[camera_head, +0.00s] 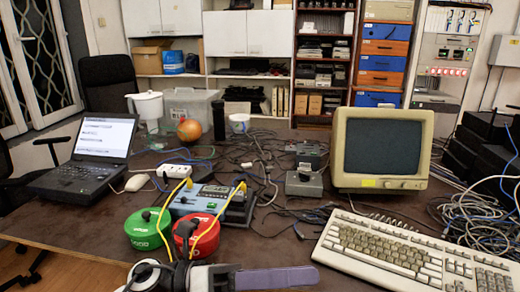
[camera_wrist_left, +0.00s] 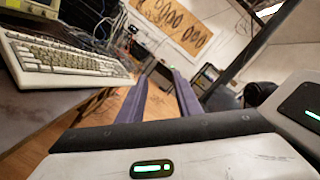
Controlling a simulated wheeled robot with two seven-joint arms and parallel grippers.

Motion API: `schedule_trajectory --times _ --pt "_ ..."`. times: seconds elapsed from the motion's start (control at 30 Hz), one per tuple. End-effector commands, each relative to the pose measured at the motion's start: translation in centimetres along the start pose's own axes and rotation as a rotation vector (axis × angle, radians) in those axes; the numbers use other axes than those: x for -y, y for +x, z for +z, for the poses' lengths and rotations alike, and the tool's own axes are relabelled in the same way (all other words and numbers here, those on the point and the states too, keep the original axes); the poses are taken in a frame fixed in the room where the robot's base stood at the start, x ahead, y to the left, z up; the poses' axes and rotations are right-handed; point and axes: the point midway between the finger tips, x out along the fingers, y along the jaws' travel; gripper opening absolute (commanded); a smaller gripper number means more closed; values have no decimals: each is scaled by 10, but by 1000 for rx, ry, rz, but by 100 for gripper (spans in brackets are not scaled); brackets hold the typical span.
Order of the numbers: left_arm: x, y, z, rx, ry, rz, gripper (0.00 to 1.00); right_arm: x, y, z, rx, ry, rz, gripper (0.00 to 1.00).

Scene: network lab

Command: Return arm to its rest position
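My left gripper (camera_head: 312,275) is low in the head view, at the table's front edge, with its purple fingers pointing right, below the beige keyboard's near left corner. In the left wrist view, the left gripper (camera_wrist_left: 159,76) has its two purple fingers apart, with floor showing between them and nothing held. The fingers look clear of the keyboard (camera_head: 395,250), which also shows in the left wrist view (camera_wrist_left: 65,62). My right gripper is in neither view.
The table (camera_head: 75,218) holds a green tin (camera_head: 143,229), a red tin (camera_head: 203,233), a blue-grey device (camera_head: 200,200), a laptop (camera_head: 95,150), a beige monitor (camera_head: 382,148) and tangled cables (camera_head: 470,210). Open floor (camera_wrist_left: 160,100) lies beyond the table's edge.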

Motion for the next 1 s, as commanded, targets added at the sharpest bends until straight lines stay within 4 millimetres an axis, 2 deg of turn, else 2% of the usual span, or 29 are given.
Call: schedule_trajectory --times 0.07,0.13,0.2,0.27,0.37,0.4,0.47,0.6,0.7,0.8,0.9,1.0 --pt "-3 -7 15 240 -234 -27 31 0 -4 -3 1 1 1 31" --pt "-17 -25 26 451 -448 -36 31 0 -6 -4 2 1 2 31" --pt "-39 -51 28 658 -668 -37 31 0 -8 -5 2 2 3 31" --pt "-63 -79 19 833 -864 -30 31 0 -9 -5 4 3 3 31" --pt "-103 -129 -19 1119 -1188 -7 31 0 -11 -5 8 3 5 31" --pt "-116 -148 -40 1221 -1305 5 31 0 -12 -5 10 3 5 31" --pt "-132 -172 -76 1364 -1469 24 31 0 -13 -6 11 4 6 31" --pt "-150 -216 -169 1657 -1802 77 31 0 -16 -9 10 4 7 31" --pt "-148 -234 -229 1821 -1984 114 31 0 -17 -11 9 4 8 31" --pt "-141 -244 -273 1937 -2111 142 31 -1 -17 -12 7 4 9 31" --pt "-135 -249 -298 2005 -2183 160 31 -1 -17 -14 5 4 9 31" --pt "-132 -250 -309 2033 -2212 168 31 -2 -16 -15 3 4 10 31"
